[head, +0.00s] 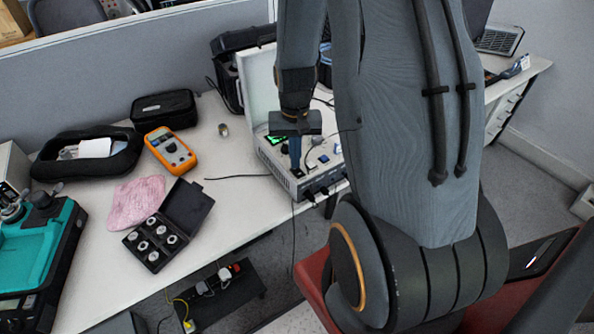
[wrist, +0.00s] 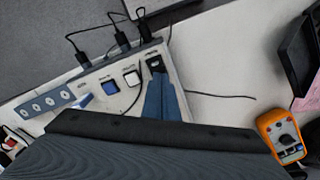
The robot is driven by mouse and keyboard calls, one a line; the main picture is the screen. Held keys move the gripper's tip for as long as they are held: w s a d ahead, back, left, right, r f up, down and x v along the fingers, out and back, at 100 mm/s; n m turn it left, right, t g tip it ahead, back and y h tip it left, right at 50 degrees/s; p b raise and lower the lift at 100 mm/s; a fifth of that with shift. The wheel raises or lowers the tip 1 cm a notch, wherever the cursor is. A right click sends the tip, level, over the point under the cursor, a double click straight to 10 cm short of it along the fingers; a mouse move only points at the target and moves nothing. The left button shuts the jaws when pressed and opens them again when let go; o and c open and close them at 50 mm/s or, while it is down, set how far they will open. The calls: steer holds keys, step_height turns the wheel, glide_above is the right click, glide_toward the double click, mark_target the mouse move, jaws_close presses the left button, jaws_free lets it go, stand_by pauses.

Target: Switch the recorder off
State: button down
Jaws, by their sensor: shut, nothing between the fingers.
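The recorder (head: 283,178) is a light grey box with a green screen (head: 277,141) and an open lid, on the bench. In the wrist view its panel (wrist: 95,78) carries a blue button (wrist: 110,88), a white button (wrist: 131,78) and a black rocker switch (wrist: 155,62). My gripper (head: 296,166) points down over the panel's front left corner, its blue fingers shut and empty. In the wrist view the fingertips (wrist: 159,76) are right at the black switch; I cannot tell if they touch it. The switch's position is not readable.
Black cables (wrist: 120,35) plug into the recorder's front edge, and a thin cable lies on the bench to its left. An orange multimeter (head: 170,149), a pink cloth (head: 136,202) and a black case of weights (head: 190,207) lie further left. Bare bench (head: 240,205) lies between.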

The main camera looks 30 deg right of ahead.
steer(key=shift+f, duration=0.45)
stand_by(0.3)
step_height(320, 180, up, 7)
steer(key=p, duration=0.5)
stand_by(0.3)
steer(key=shift+a+r, duration=0.1)
stand_by(0.4)
